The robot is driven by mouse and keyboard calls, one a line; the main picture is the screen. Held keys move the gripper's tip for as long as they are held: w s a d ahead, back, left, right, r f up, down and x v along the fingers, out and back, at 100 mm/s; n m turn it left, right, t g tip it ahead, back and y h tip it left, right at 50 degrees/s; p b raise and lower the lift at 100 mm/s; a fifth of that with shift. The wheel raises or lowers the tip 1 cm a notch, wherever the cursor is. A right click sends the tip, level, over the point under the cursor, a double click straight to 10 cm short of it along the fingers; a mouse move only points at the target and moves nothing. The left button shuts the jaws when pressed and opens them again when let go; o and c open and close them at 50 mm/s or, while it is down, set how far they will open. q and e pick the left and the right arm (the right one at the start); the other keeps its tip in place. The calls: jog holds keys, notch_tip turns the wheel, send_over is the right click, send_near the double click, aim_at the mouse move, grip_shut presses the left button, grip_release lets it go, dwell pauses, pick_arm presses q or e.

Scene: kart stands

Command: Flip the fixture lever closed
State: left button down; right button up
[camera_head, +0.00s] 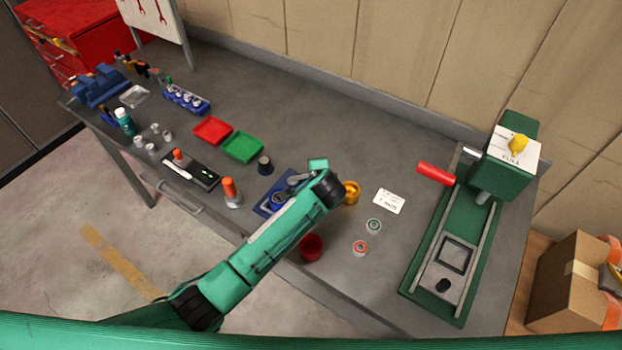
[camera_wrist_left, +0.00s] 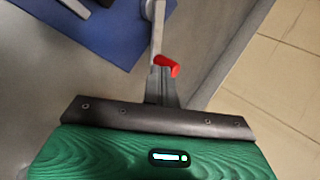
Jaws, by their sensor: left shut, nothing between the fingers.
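The fixture has a blue base (camera_head: 266,208), partly hidden behind my left arm in the head view. The blue base (camera_wrist_left: 110,32) also shows at the top of the left wrist view. The fixture lever (camera_wrist_left: 157,32) is a grey bar with a red tip (camera_wrist_left: 168,66). My left gripper (camera_wrist_left: 161,72) is shut and empty, its fingertips right at the red tip. I cannot tell whether they touch it. In the head view my forearm and wrist cover the lever's end and the fingers. My right gripper is in neither view.
A green press (camera_head: 430,272) with a red handle (camera_head: 436,173) stands at the right. A yellow cup (camera_head: 351,192), a red cup (camera_head: 312,247) and two small round parts are near my arm. Red (camera_head: 212,130) and green (camera_head: 242,147) trays lie behind. The bench's back middle is clear.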

pick_arm(q)
jog(key=shift+w+n+y, duration=0.4)
jog(key=shift+w+n, duration=0.05)
jog(key=shift+n, duration=0.05)
jog(key=shift+w, duration=0.25)
jog(key=shift+w+d, duration=0.1)
jog(key=shift+r, duration=0.15)
